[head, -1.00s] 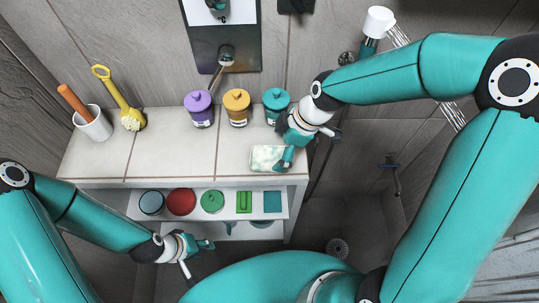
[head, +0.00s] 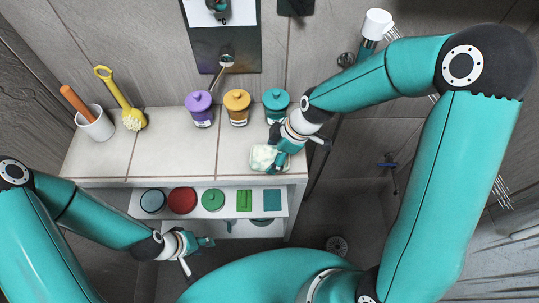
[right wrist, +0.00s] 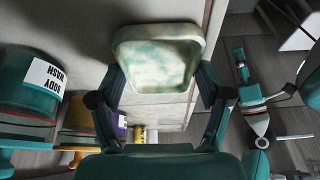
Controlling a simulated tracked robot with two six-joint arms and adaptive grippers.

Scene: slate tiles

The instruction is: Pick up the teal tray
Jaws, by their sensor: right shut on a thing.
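The teal tray (head: 262,162) is a small, pale, marbled teal dish with a raised rim, at the right front of the tiled counter. My right gripper (head: 276,157) is over it from behind and hides part of it. In the right wrist view the tray (right wrist: 158,55) lies between the two dark fingers of my right gripper (right wrist: 160,85), which is shut on it. I cannot tell whether it is clear of the counter. My left gripper (head: 206,243) hangs in front of the lower shelf, away from the tray; its finger opening is unclear.
Purple (head: 200,110), yellow (head: 237,108) and teal (head: 276,104) lidded jars stand behind the tray. A white cup (head: 97,125) and a yellow brush (head: 127,108) are at the left. The shelf below (head: 180,217) holds several small items. The counter's middle is clear.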

